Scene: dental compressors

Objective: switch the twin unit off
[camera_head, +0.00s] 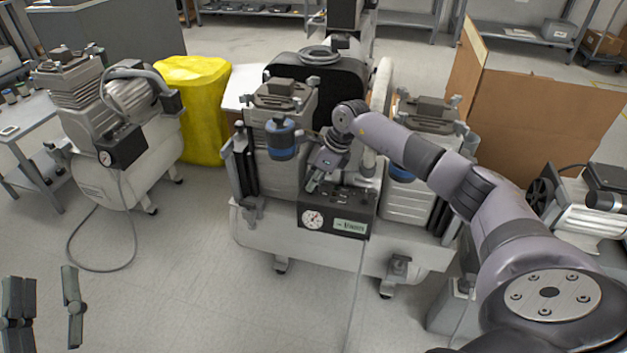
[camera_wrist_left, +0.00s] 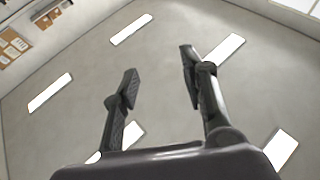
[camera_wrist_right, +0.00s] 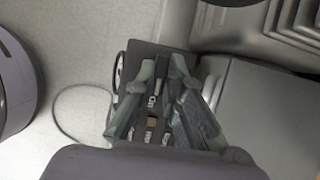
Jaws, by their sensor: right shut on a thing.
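The twin unit (camera_head: 290,225) stands in the middle of the head view, with two motor heads on one light grey tank. Its dark control box (camera_head: 337,212) has a round gauge and a label on its front. In the right wrist view the box top (camera_wrist_right: 137,62) shows beneath the fingers, with white lettering. My right gripper (camera_head: 313,184) reaches down onto the box top from behind. Its fingers (camera_wrist_right: 162,68) are close together, shut on a small part of the box, likely the switch, mostly hidden by them. My left gripper (camera_head: 45,308) is open and empty, low at the left, far from the unit.
A single compressor (camera_head: 110,150) stands at the left with a hose on the floor. A yellow covered object (camera_head: 200,110) is behind it. Cardboard (camera_head: 535,110) and another machine (camera_head: 590,205) are at the right. The floor in front is clear.

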